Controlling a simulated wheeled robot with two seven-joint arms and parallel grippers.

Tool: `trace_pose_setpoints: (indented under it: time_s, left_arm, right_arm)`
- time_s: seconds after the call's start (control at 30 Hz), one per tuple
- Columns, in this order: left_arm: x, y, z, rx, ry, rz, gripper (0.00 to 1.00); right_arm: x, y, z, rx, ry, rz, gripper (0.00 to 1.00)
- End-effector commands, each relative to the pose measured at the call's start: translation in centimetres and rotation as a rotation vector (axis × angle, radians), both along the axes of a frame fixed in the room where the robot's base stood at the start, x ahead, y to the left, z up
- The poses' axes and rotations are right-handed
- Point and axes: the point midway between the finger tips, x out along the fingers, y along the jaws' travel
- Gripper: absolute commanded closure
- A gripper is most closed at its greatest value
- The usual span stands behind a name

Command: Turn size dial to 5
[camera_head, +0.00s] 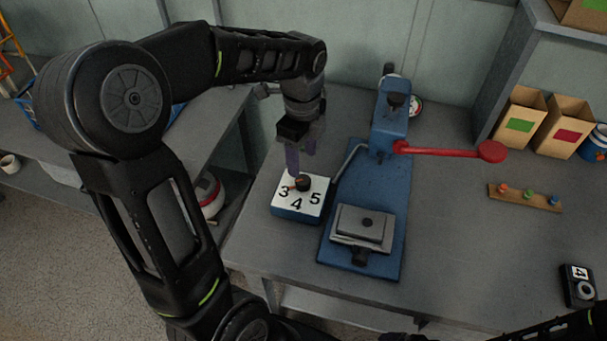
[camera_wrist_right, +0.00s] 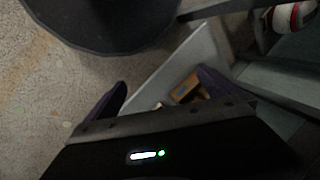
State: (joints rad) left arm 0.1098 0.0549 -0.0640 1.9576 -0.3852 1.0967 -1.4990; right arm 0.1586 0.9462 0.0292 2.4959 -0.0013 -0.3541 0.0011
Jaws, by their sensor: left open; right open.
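The size dial (camera_head: 302,184) is a small black knob with an orange pointer mark. It sits on a blue box with a white top (camera_head: 301,204) marked 3, 4 and 5. The pointer appears to lie on the left side, towards the 3. My left gripper (camera_head: 299,166) is open, pointing down just above and behind the dial; whether its fingers touch the knob I cannot tell. In the right wrist view my right gripper (camera_wrist_right: 160,95) is open, its purple fingers apart with nothing between them. It is not clearly visible in the head view.
A blue press (camera_head: 388,190) with a red lever (camera_head: 450,150) stands right of the dial box. The table's middle right is clear.

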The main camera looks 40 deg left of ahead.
Motion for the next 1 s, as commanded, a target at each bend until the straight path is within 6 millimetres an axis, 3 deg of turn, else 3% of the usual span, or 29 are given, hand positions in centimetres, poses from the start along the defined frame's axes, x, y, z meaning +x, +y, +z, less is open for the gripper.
trace_pose_setpoints:
  time_s: [0.53,0.87,1.0]
  left_arm:
    - [-0.1,0.0,-7.0,-0.001,0.004,0.000,0.45]
    - [0.0,0.0,-7.6,0.000,0.001,0.001,0.45]
    - [0.0,0.0,-7.6,0.000,0.001,0.000,0.54]
  right_arm:
    - [0.0,0.0,0.4,0.000,0.000,0.000,0.00]
    - [0.0,0.0,0.4,0.000,0.000,0.000,0.00]
    - [0.0,0.0,0.4,0.000,0.000,0.000,0.00]
